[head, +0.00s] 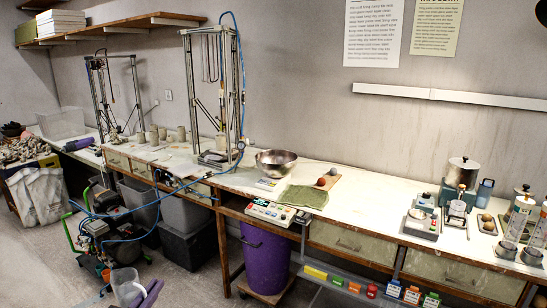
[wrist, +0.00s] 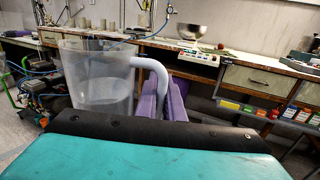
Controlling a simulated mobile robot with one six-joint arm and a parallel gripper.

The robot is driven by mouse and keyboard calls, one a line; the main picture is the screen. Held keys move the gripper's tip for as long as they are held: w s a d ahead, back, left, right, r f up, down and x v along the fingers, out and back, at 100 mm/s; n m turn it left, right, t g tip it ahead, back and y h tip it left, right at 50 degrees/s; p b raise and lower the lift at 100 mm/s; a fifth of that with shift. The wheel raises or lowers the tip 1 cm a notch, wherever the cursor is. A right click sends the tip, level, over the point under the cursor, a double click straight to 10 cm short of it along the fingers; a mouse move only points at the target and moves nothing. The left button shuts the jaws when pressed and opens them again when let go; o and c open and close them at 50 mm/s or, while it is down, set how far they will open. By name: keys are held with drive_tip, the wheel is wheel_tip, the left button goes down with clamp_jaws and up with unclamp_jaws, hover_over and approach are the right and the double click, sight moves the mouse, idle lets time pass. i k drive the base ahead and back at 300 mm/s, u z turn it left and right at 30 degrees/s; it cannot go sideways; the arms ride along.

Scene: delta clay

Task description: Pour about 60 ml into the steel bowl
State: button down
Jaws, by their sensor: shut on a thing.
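The steel bowl (head: 276,163) stands on the white workbench, left of a green cloth; it also shows in the wrist view (wrist: 193,31). A clear jug (head: 124,284) is at the bottom left of the head view, out over the floor and well away from the bench. In the wrist view the jug (wrist: 95,80) is upright, with what looks like clear liquid inside. My purple-fingered gripper (wrist: 158,92) is shut on the jug's pale handle (wrist: 148,64). The bowl's inside bottom is hidden.
A green cloth (head: 302,197), a control box (head: 270,212) and two balls on a board lie near the bowl. A tall delta frame (head: 212,90) stands to its left. A green-framed compressor (head: 100,235) and blue hose occupy the floor and bench front. A purple bin (head: 264,255) stands below.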

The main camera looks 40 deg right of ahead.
sight(275, 162)
drive_tip(key=i, duration=0.95)
